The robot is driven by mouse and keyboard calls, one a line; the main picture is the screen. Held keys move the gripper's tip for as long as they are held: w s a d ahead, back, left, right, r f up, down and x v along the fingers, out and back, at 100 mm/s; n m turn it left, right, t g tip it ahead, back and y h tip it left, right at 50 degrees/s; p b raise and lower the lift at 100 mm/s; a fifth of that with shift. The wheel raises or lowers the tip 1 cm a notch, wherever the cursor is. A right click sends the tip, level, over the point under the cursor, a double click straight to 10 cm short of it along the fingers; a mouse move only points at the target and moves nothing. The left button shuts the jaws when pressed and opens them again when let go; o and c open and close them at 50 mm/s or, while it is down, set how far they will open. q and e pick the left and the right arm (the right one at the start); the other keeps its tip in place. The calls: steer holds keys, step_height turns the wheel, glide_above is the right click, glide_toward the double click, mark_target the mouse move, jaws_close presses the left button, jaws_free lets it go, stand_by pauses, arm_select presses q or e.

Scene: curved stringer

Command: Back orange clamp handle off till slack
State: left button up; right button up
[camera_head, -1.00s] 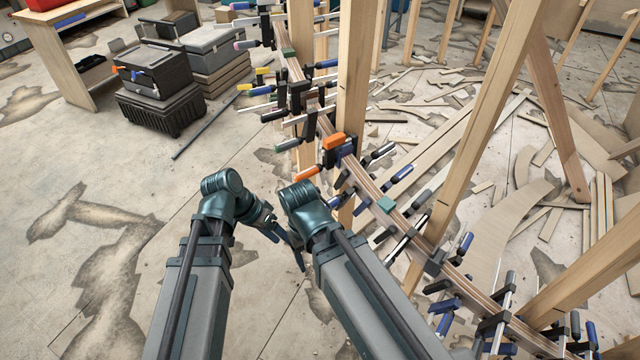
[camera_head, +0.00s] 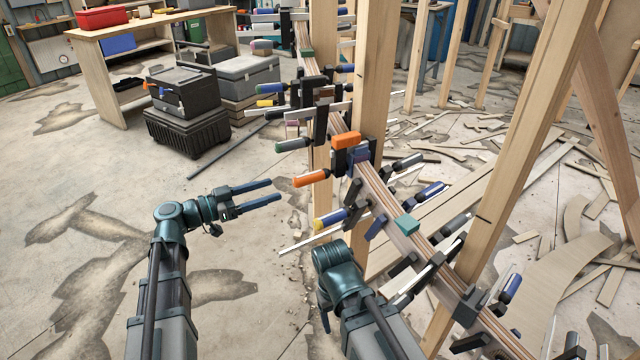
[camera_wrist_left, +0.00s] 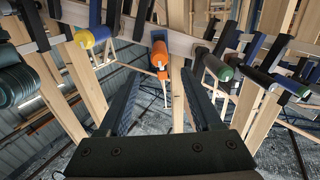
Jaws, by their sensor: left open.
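The orange clamp handle (camera_head: 311,178) sticks out to the left from the orange clamp (camera_head: 346,141) on the curved laminated stringer (camera_head: 388,212). My left gripper (camera_head: 276,191) is open and empty, its fingers pointing right at the handle, a short gap away. In the left wrist view the orange handle (camera_wrist_left: 159,56) shows ahead, between and beyond the open fingers (camera_wrist_left: 158,95). My right arm is at the bottom middle of the head view, below the stringer; its fingers are mostly hidden, so their opening does not show.
Clamps with blue, green and yellow handles line the stringer; a yellow-tipped one (camera_head: 331,218) sits below the orange handle and a green one (camera_head: 293,145) above. A wooden post (camera_head: 372,80) stands behind. Black cases (camera_head: 187,110) stand on the floor at left. Open floor lies left of my arm.

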arm_select(q)
glide_toward(333, 171)
steer(key=x, duration=0.5)
steer(key=shift+w+f, duration=0.1)
steer(key=shift+w, duration=0.2)
jaws_close()
stand_by(0.3)
